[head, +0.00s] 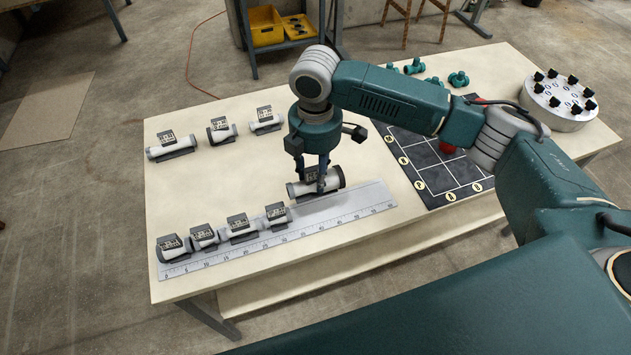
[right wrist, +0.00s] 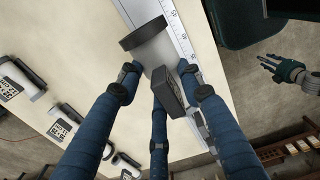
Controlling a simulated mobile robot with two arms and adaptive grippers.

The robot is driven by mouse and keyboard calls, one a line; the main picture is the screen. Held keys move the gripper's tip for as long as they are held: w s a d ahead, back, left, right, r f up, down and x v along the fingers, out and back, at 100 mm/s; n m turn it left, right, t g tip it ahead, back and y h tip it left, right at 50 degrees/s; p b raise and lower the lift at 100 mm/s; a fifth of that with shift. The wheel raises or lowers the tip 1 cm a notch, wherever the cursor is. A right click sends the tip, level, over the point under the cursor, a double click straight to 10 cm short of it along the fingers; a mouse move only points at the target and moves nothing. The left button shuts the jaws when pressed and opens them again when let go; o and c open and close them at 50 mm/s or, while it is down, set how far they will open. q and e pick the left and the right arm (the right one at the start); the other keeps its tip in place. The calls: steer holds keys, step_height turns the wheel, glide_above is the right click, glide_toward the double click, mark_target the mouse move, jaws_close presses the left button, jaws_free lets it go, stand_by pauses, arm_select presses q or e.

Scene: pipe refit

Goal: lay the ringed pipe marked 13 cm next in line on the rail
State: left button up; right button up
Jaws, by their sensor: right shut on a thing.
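My right gripper (head: 318,181) is shut on a grey pipe (head: 332,180) with dark end rings and a dark tag block. It holds the pipe above the far edge of the rail (head: 372,206); the tag cannot be read. The pipe, with one wide dark ring, also shows between the blue fingers in the right wrist view (right wrist: 152,42). Several tagged pipes lie in line on the left part of the rail, the last one (head: 276,215) nearest the held pipe. My left gripper (right wrist: 287,72) shows at the right of the right wrist view, its fingers spread.
Three tagged pipes (head: 172,148) lie in a row at the table's back left. A dark gridded mat (head: 462,178), teal fittings (head: 414,68) and a round white stand (head: 556,106) are on the right. The rail's right part is bare.

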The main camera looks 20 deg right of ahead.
mark_target(315, 188)
step_height(315, 188, down, 4)
steer(key=shift+r+p, duration=0.25)
steer(key=shift+p, duration=0.1)
steer(key=shift+f, duration=1.05)
steer(key=o, duration=1.2)
arm_select(q)
steer(key=shift+w+d+r, duration=0.4)
steer(key=shift+w+r, duration=0.1)
steer(key=shift+w, duration=0.15)
